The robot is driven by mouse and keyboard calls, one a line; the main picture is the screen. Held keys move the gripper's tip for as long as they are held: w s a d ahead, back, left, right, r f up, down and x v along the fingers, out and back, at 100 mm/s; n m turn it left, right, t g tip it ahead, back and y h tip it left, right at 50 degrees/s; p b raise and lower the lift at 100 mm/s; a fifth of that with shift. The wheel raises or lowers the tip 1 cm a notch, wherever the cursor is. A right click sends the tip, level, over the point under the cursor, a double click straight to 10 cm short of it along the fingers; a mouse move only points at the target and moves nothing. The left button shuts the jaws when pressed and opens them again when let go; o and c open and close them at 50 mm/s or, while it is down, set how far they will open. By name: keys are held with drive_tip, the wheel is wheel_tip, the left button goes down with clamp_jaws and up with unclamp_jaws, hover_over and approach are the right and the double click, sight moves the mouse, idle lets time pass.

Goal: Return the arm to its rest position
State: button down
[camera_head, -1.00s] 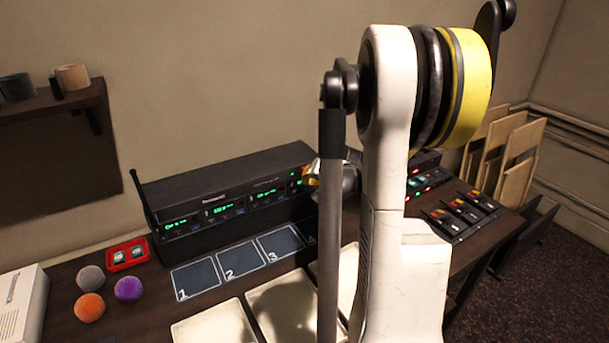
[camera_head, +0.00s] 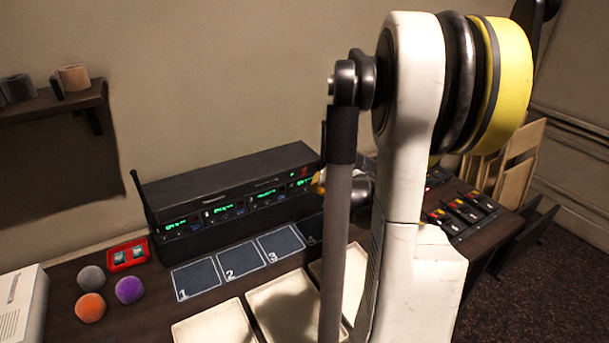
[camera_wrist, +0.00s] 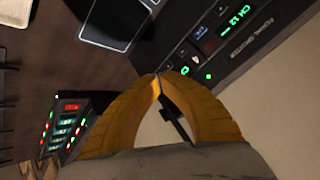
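My arm stands large in the right half of the head view, a white link with a yellow joint above the desk. My gripper shows in the wrist view (camera_wrist: 158,78) as two yellow fingers whose tips meet, with nothing seen between them. In the head view, only a small yellow part of it shows beside the right end of the black receiver rack (camera_head: 235,190); the arm hides the rest. The rack's green displays also show close by in the wrist view (camera_wrist: 235,45).
Several small black devices (camera_head: 462,212) lie at right. Wooden panels (camera_head: 515,175) stand beyond. A shelf (camera_head: 50,105) hangs at left.

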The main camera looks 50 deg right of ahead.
idle(0.4)
drive_tip(key=w+a+r+n+y, duration=0.1)
drive_tip(key=a+r+n, duration=0.25)
drive_tip(key=a, duration=0.75)
drive_tip(key=w+a+r+n+y, duration=0.15)
drive_tip(key=a+r, duration=0.25)
drive_tip(key=a, duration=0.7)
drive_tip(key=s+a+n, duration=0.3)
drive_tip(key=s+a, duration=0.3)
drive_tip(key=a, duration=0.3)
drive_tip(key=s+a+r+n+g+y, duration=0.1)
drive_tip(key=s+a+n, duration=0.2)
drive_tip(key=s+a, duration=0.3)
drive_tip(key=a, duration=0.3)
drive_tip(key=shift+s+a+n, duration=0.15)
drive_tip(key=shift+s+n, duration=0.05)
drive_tip(key=shift+n, duration=0.2)
